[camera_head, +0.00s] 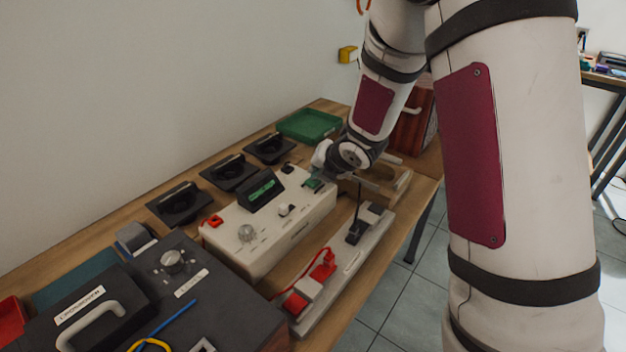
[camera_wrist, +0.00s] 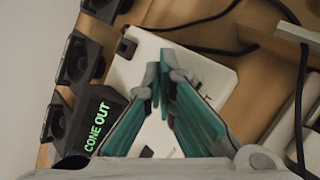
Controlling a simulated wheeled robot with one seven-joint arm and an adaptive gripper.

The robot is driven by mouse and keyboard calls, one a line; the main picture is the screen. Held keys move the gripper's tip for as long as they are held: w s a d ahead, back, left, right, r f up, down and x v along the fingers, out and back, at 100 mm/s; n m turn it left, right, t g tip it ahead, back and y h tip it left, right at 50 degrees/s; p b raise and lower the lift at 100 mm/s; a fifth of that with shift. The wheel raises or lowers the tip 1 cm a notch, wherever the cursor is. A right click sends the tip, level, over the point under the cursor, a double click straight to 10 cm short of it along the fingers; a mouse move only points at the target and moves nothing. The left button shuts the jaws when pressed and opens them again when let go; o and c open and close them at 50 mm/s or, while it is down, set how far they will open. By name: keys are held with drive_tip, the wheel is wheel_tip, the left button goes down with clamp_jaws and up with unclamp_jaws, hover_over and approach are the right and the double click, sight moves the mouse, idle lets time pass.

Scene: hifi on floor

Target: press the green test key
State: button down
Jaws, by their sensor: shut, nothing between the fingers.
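A white instrument box (camera_head: 300,228) stands on the wooden bench, with a dark display (camera_head: 262,190) on top; in the wrist view the box (camera_wrist: 215,75) lies under the fingers and the display (camera_wrist: 97,127) reads "CONE OUT" in green. My gripper (camera_head: 314,184) is over the far right end of the box. In the wrist view its teal-padded fingers (camera_wrist: 163,78) are closed together, with nothing between them, over the box's white top. A small green patch shows at the fingertips in the head view; I cannot tell key from finger pad. No separate green key shows in the wrist view.
The box top also has a red button (camera_head: 215,221), a knob (camera_head: 247,233) and a black part (camera_head: 288,168). Black holders (camera_head: 228,172) line the wall side, with a green tray (camera_head: 308,125) beyond. A pale rail (camera_head: 345,270) with red and black clamps lies in front.

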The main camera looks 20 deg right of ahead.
drive_tip(key=shift+r+p, duration=0.3)
drive_tip(key=shift+r, duration=0.3)
drive_tip(key=shift+r+p, duration=2.1)
drive_tip(key=shift+r, duration=0.4)
drive_tip(key=s+d+r+m+g+h+p, duration=0.1)
drive_tip(key=s+d+r+m+h, duration=0.1)
drive_tip(key=s+r+m, duration=0.55)
drive_tip(key=s+d+r+m+h+p, duration=0.1)
drive_tip(key=s+d+r+m+h, duration=0.15)
drive_tip(key=s+r+m, duration=0.5)
drive_tip(key=s+a+r+m+g+y, duration=0.1)
drive_tip(key=s+a+r+m+g, duration=0.1)
drive_tip(key=s+m, duration=0.5)
drive_tip(key=s+a+r+m+g+y+p, duration=0.1)
drive_tip(key=s+m, duration=0.6)
drive_tip(key=s, duration=1.2)
drive_tip(key=shift+s+a+r+g, duration=0.15)
drive_tip(key=shift+a+r+g, duration=0.25)
drive_tip(key=shift+a+r, duration=0.45)
